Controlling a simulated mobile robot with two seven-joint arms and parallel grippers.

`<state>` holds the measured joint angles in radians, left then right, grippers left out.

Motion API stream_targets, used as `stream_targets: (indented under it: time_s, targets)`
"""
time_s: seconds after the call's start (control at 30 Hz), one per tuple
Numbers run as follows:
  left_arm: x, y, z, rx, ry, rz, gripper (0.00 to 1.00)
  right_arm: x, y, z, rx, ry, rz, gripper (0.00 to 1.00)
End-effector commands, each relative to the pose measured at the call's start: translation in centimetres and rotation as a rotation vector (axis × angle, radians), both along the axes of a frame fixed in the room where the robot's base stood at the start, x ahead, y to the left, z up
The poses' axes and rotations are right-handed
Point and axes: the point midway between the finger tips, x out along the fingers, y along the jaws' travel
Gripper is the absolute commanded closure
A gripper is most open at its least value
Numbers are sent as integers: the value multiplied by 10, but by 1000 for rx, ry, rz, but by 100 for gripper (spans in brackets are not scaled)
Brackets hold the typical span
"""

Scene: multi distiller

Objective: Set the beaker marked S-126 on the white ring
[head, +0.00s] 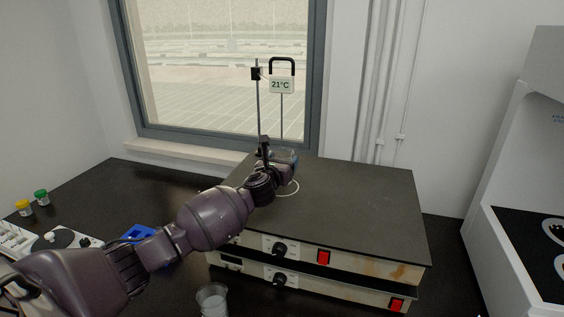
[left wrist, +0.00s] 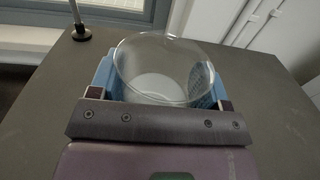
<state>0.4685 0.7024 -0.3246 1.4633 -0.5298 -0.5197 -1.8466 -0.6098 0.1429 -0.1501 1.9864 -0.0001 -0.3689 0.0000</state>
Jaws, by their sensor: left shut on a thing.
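My left gripper (head: 284,160) is shut on a clear glass beaker (left wrist: 165,70) above the hot plate's dark top. In the left wrist view the beaker stands upright between the blue fingers (left wrist: 160,82), with a pale round patch showing at its bottom. Small print shows on its right side, but I cannot read the marking. In the head view the gripper mostly hides the beaker. The white ring (head: 287,193) is partly visible on the dark top, just below the gripper. I cannot tell whether the beaker touches the surface. My right gripper is not in view.
The wide hot plate (head: 370,200) has knobs and red switches in front. A rod stand with a 21°C display (head: 282,85) rises behind the gripper. Another beaker (head: 212,300) stands in front. Small jars (head: 41,197) and a blue item (head: 138,233) lie left.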

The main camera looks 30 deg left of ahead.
Motion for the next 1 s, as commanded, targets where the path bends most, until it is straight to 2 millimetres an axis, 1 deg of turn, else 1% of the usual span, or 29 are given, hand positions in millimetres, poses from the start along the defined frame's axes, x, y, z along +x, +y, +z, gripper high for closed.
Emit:
stream_targets:
  time_s: [0.47, 0.73, 1.0]
  targets:
    - [0, 0, -7, 0, 0, 0, 60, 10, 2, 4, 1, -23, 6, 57]
    - [0, 0, -12, 0, 0, 0, 60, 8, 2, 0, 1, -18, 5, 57]
    - [0, 0, -16, 0, 0, 0, 60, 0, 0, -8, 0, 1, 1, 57]
